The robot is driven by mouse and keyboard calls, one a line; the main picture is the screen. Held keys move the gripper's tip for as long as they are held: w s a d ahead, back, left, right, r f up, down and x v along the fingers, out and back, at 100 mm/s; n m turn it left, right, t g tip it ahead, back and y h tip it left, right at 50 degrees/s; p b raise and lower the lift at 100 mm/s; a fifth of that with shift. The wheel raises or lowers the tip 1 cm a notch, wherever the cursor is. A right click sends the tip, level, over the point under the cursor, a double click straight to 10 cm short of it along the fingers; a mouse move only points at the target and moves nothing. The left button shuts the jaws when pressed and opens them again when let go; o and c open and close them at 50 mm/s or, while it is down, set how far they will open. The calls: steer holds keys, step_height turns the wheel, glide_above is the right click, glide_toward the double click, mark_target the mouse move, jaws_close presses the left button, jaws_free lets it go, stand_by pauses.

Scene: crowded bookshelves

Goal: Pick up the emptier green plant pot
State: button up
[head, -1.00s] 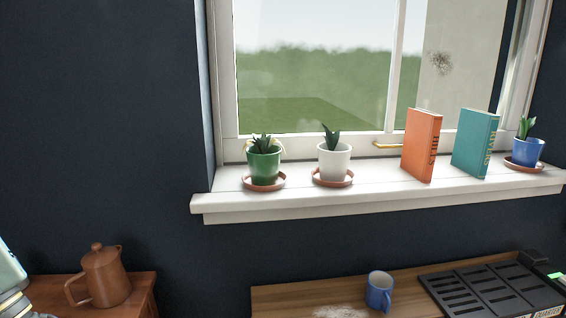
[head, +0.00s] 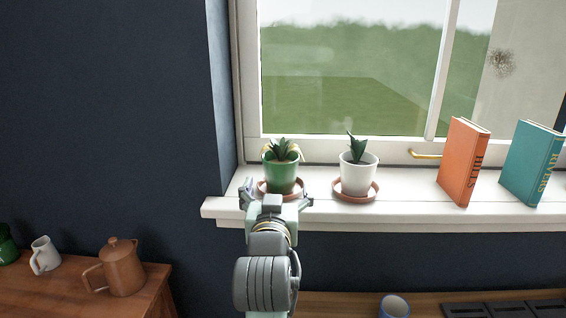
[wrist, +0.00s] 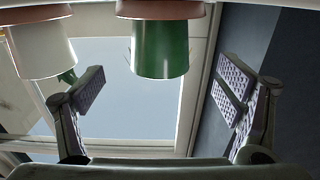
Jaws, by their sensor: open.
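A green plant pot (head: 281,178) with a small leafy plant, some leaves yellowish, stands upright on a terracotta saucer (head: 298,189) at the left end of the windowsill.
A white pot (head: 358,178) with a plant stands close to the right, also in the wrist view (wrist: 40,48). Orange (head: 463,162) and teal (head: 530,163) books stand farther right. A brown jug (head: 122,268) and white mug (head: 45,255) are on the lower left table.

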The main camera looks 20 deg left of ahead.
mark_target(279, 176)
steer(key=shift+w+a+r+p, duration=0.15)
steer(key=shift+w+p, duration=0.25)
steer(key=shift+p, duration=0.75)
steer(key=x, duration=0.2)
steer(key=shift+w+f, duration=0.25)
steer(key=shift+w, duration=0.1)
steer(key=shift+p+x, duration=0.65)
steer(key=shift+x, duration=2.1)
steer(key=c, duration=1.5)
